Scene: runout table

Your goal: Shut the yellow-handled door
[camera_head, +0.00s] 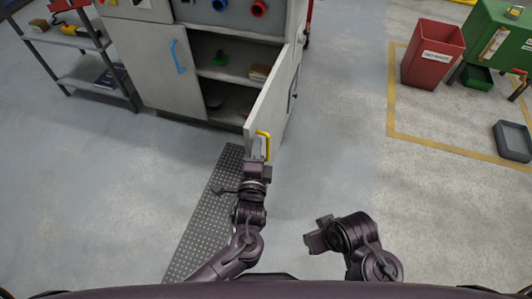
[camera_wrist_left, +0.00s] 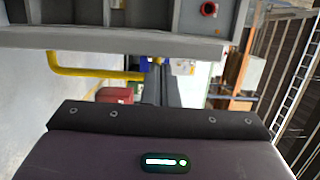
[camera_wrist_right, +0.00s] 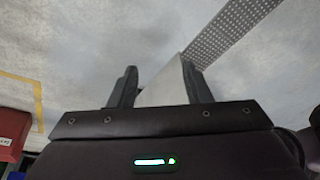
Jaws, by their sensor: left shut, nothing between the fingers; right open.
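The door (camera_head: 268,100) with the yellow handle (camera_head: 267,146) stands open, swung out from the right side of the grey cabinet. The handle is near its free edge. My left gripper (camera_head: 257,146) is shut and empty, close beside the handle at the door's free edge; I cannot tell whether it touches. In the left wrist view the yellow handle (camera_wrist_left: 95,73) is left of the fingers, below a grey panel. My right gripper (camera_head: 318,232) is open and empty, low and right of the door. Its spread fingers (camera_wrist_right: 160,88) show in the right wrist view, a pale panel beyond them.
The cabinet's left door (camera_head: 155,70), with a blue handle (camera_head: 177,57), is closed. Shelves inside hold a green item (camera_head: 220,59) and a brown block (camera_head: 260,72). A perforated grey strip (camera_head: 205,220) lies on the floor. A red bin (camera_head: 432,55) stands right; floor between is clear.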

